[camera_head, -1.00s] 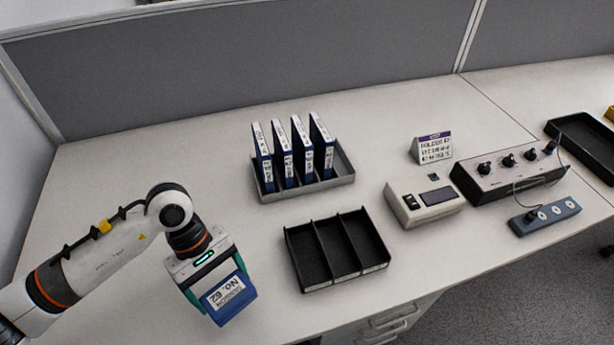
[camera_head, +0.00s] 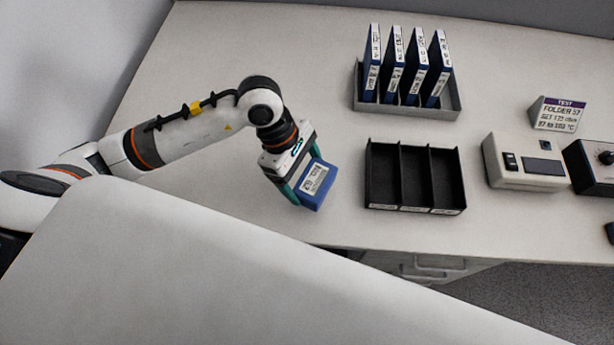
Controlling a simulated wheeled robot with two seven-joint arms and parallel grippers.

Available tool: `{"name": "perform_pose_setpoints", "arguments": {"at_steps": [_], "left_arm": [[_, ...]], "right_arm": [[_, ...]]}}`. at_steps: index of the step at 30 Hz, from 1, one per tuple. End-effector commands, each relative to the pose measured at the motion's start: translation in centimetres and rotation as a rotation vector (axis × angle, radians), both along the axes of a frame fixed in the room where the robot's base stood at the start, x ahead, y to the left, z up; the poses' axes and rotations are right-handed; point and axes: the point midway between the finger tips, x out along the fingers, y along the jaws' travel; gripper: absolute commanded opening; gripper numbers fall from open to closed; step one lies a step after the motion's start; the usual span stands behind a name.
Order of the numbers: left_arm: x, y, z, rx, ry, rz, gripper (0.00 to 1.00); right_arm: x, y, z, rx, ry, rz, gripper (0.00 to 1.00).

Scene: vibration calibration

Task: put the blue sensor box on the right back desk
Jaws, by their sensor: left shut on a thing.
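The blue sensor box (camera_head: 318,187), with a white label on its face, is held in my left gripper (camera_head: 301,172). The gripper's teal fingers are shut on it. The box is over the front part of the desk (camera_head: 230,190), left of the black three-slot tray. I cannot tell how far it is above the desk top. My right gripper is not in view.
A black divided tray (camera_head: 415,207) is right of the box. Behind it, a grey rack (camera_head: 450,112) holds several blue folders (camera_head: 418,70). A beige device (camera_head: 520,172) and a sign (camera_head: 560,113) stand further right. A large pale surface (camera_head: 240,280) fills the lower foreground.

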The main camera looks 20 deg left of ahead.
Motion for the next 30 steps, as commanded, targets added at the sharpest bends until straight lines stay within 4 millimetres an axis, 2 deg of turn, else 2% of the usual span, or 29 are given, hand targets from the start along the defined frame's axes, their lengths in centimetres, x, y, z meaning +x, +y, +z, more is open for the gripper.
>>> {"name": "perform_pose_setpoints", "arguments": {"at_steps": [4, 12, 21, 22, 24, 30], "left_arm": [[0.0, -0.1, -1.0, -0.002, 0.0, 0.0, 0.57], [0.0, 0.0, -4.3, -0.001, 0.0, 0.0, 0.57], [0.0, 0.0, -4.6, 0.0, -0.003, -0.001, 0.57], [0.0, 0.0, -4.5, 0.0, -0.002, -0.001, 0.87], [0.0, 0.0, -4.4, 0.0, -0.002, -0.001, 0.98], [0.0, 0.0, -4.4, 0.0, -0.002, -0.001, 1.0]], "right_arm": [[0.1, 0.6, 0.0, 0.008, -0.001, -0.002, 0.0], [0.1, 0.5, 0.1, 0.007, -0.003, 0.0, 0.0], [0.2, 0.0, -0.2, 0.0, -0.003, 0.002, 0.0], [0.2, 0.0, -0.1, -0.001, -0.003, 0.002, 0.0], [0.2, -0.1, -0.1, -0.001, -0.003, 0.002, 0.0], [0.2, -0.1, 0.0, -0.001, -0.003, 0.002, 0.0]]}}
